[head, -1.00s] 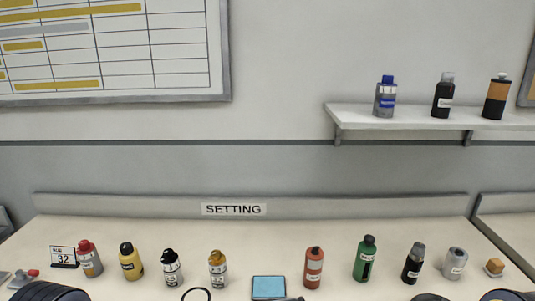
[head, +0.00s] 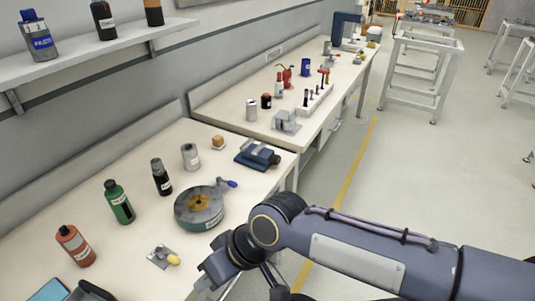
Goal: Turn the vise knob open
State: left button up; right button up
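A dark blue vise-like block (head: 257,154) sits near the right front edge of the near bench. Its knob is too small to make out for certain. A round grey turntable (head: 200,208) with a blue-tipped lever (head: 229,183) is nearer, to its left. My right arm comes in from the right, low over the bench's front edge. Its gripper (head: 212,279) points down at the lower middle, in front of the turntable and apart from the blue block. Its fingers are mostly hidden or cut off, so I cannot tell their opening.
A small metal plate with a yellow knob (head: 160,257) lies left of my gripper. A green bottle (head: 119,201), a red bottle (head: 75,246) and other bottles stand along the bench. A second bench (head: 235,103) continues beyond. Open floor (head: 430,190) lies to the right.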

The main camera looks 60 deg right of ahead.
aim_at(275, 159)
jog(key=z, duration=1.8)
jog(key=i+l+u, duration=0.15)
jog(key=l+u, duration=0.55)
jog(key=l, duration=0.15)
jog(key=i, duration=0.05)
